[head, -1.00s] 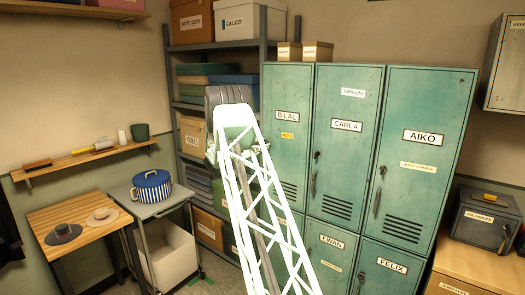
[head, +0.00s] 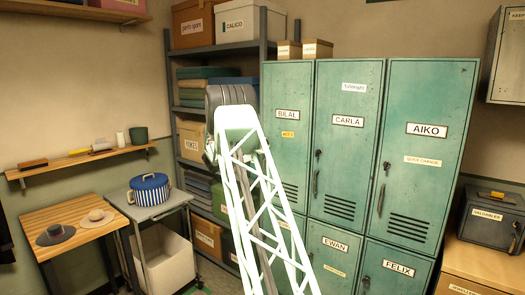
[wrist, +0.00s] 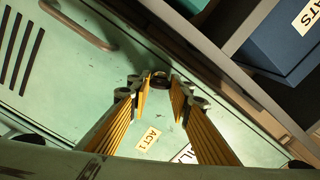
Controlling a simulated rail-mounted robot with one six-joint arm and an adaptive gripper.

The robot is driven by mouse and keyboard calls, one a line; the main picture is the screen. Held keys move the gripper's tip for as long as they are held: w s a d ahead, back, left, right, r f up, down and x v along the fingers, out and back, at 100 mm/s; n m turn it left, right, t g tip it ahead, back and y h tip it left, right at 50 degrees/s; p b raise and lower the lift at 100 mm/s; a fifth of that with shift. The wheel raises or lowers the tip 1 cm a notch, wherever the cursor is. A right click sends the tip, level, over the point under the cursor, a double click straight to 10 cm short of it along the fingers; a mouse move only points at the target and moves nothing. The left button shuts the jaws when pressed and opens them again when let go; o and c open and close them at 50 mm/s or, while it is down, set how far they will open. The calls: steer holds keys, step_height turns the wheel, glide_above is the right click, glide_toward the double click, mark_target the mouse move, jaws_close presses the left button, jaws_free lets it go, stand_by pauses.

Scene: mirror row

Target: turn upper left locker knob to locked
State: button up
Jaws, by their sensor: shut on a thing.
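The upper left locker door (head: 288,105) is green and labelled BILAL, with a yellow ACT 1 tag below the name. In the wrist view its surface (wrist: 215,140) fills much of the picture, with the ACT 1 tag and part of the name label. A small dark round knob (wrist: 159,83) sits on it. My gripper (wrist: 160,80) has its yellow-sided fingers on either side of this knob and is shut on it. The knob's pointer and setting cannot be read. In the head view my pale lattice arm hides the gripper and the knob.
A curved door handle (wrist: 80,24) and vent slots (wrist: 22,50) lie left of the knob in the wrist view. A shelf rack (head: 180,130) with boxes stands close to the locker's left side. Lockers labelled CARLA (head: 345,150) and AIKO (head: 422,165) adjoin it.

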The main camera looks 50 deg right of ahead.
steer(key=shift+m+b, duration=2.7)
steer(key=shift+b, duration=0.6)
steer(key=o, duration=0.8)
steer(key=shift+o, duration=0.2)
steer(key=shift+a, duration=0.1)
steer(key=a, duration=1.1)
steer(key=shift+a, duration=0.4)
steer(key=shift+w, duration=0.15)
